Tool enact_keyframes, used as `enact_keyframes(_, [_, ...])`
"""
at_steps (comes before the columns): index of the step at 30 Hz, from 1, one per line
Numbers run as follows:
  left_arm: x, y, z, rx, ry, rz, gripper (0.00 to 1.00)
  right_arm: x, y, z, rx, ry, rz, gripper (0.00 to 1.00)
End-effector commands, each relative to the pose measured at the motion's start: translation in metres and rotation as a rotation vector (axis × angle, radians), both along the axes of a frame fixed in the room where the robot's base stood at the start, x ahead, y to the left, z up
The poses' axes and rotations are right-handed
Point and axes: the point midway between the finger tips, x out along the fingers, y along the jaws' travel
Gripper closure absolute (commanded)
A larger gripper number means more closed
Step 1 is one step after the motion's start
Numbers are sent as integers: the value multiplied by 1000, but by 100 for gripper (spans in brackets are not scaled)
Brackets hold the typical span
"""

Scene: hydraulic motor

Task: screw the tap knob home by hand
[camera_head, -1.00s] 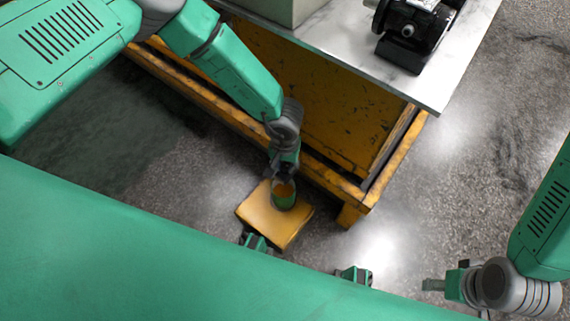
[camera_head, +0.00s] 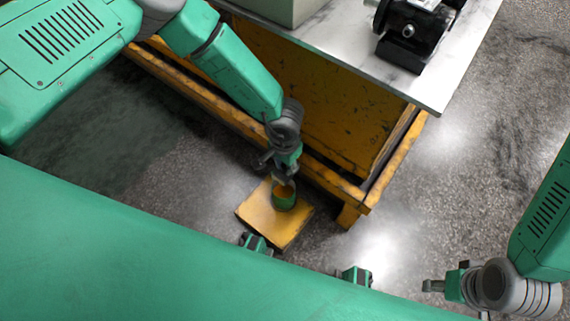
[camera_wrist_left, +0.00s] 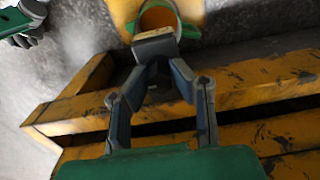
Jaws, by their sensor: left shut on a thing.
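My left gripper (camera_head: 283,181) points down at a green-rimmed round part (camera_head: 285,201) with an orange inside. That part stands on a yellow block (camera_head: 265,222) on the floor. In the left wrist view, the fingers close together on a small pale piece (camera_wrist_left: 154,42) in front of the round part's orange opening (camera_wrist_left: 157,19). I cannot tell whether this piece is the tap knob, or whether it touches the round part. My right gripper (camera_head: 434,286) is at the lower right, away from the block; its finger opening is unclear.
A worn yellow frame (camera_head: 350,188) stands close behind the block, under a pale tabletop (camera_head: 440,98). A black motor (camera_head: 412,35) sits on the top beside a grey-green box (camera_head: 270,8). The speckled floor to the right is open.

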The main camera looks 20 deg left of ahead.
Motion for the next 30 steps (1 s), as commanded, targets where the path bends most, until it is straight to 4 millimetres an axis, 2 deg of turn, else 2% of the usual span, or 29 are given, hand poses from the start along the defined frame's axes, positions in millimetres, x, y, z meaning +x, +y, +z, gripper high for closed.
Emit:
enact_keyframes(1, [7, 0, 2, -2, -12, 0, 100, 0, 0, 0, 0, 0, 0, 60])
enact_keyframes(7, [7, 0, 2, -2, -13, 1, 100, 0, 0, 0, 0, 0, 0, 60])
enact_keyframes(8, [7, 0, 2, -2, -13, 1, 77, 0, 0, 0, 0, 0, 0, 60])
enact_keyframes(9, [6, 0, 2, -2, -13, 2, 63, 0, 0, 0, 0, 0, 0, 60])
enact_keyframes(10, [6, 0, 2, -2, -12, 2, 61, 0, 0, 0, 0, 0, 0, 60])
enact_keyframes(19, [2, 0, 2, -1, -5, 1, 61, -1, 0, 0, 0, -2, 0, 60])
enact_keyframes(22, [3, 0, 8, -2, -5, 1, 61, -2, 0, 1, 0, -2, 0, 60])
enact_keyframes(26, [4, 0, 29, -1, -7, 1, 61, -1, 0, 1, 0, -3, 0, 60])
enact_keyframes(30, [4, 0, 60, -3, -7, 2, 61, -1, 0, 1, 0, -3, 0, 60])
